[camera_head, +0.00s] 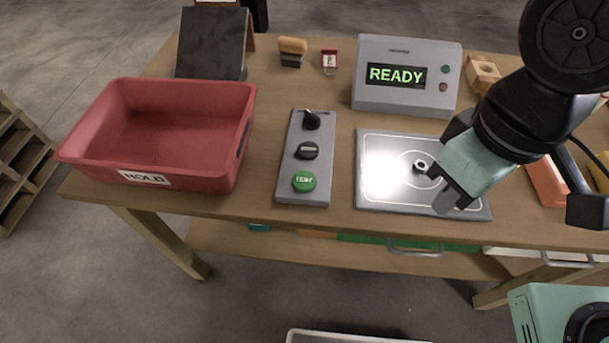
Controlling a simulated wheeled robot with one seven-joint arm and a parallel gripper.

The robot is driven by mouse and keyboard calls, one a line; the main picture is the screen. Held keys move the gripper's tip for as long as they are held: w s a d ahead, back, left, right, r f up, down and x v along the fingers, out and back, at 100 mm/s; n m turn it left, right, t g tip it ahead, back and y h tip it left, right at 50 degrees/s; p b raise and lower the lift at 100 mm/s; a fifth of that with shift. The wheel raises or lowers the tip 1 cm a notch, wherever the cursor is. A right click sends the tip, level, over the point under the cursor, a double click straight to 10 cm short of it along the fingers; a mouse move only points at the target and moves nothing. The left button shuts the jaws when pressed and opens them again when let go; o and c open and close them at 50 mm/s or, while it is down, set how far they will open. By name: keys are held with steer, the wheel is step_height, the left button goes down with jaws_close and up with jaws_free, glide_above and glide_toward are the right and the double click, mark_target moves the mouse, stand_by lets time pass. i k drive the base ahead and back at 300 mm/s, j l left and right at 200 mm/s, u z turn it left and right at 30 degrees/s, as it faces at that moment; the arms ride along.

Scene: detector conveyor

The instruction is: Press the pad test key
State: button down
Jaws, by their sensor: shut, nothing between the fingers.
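A grey control panel (290,134) lies on the table left of centre. It carries a green round key marked TEST (304,181) at its near end, a black knob (306,151) in the middle and a black key switch (311,120) at the far end. A silver pad (378,187) with circle markings lies to the right of the panel, with a small ring-shaped part (421,166) on it. My gripper (445,203) is shut and empty, over the pad's near right part, right of the green key. Its height above the pad is hard to tell.
A grey box with a READY display (404,100) stands behind the pad. A red HOLD bin (217,184) sits at the left, with a dark board (211,44) behind it. A stamp (292,50), red tag (329,60) and wooden block (483,71) lie farther back.

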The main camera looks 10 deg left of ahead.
mark_target(303, 181)
steer(key=k+j+z, duration=0.1)
steer(key=j+z, duration=0.25)
steer(key=k+j+z, duration=0.15)
steer(key=j+z, duration=0.2)
steer(key=k+j+z, duration=0.2)
steer(key=j+z, duration=0.15)
steer(key=j, duration=0.05)
